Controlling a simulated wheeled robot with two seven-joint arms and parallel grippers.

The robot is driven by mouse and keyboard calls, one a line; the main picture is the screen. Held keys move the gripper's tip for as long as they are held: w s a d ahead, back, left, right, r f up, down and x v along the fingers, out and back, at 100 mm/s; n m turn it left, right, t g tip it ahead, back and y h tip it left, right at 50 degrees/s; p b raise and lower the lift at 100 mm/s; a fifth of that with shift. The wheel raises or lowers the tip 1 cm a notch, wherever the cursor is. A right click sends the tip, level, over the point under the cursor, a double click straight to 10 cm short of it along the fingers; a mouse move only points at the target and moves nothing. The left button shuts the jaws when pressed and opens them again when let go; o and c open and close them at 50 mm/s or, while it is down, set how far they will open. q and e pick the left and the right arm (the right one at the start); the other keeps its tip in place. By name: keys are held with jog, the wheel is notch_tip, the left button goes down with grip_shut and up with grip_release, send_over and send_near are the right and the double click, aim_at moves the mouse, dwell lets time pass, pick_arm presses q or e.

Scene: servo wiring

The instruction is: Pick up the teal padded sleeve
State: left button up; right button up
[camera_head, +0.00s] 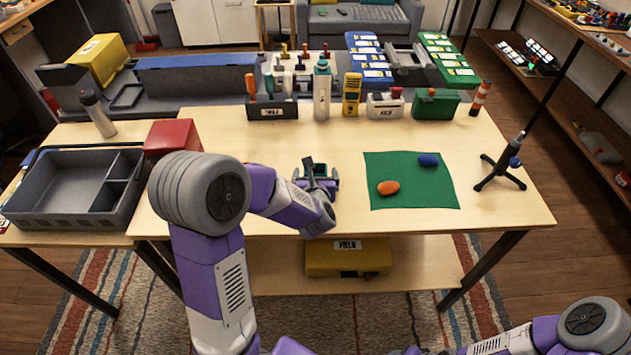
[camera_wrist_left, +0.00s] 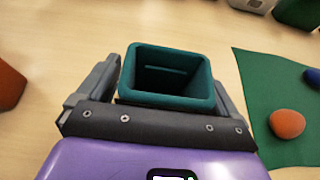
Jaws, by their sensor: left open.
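The teal padded sleeve (camera_wrist_left: 166,99) is a hollow box with thick rounded rims and an open top. It stands on the table between the two fingers of my left gripper, clearest in the left wrist view. My left gripper (camera_head: 318,180) is open, with one finger at each side of the sleeve. I cannot tell whether either finger touches it. In the head view my gripper hides most of the sleeve. My right arm shows at the lower right of the head view, but its gripper is out of sight.
A green mat (camera_head: 388,168) with an orange pad (camera_head: 388,188) and a blue pad (camera_head: 428,160) lies to the right. A red box (camera_head: 173,137) and a grey divided bin (camera_head: 70,210) are at left. A tripod (camera_head: 500,175) stands at right. Tools line the back.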

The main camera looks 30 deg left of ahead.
pick_arm(q)
jog(key=c, duration=1.1)
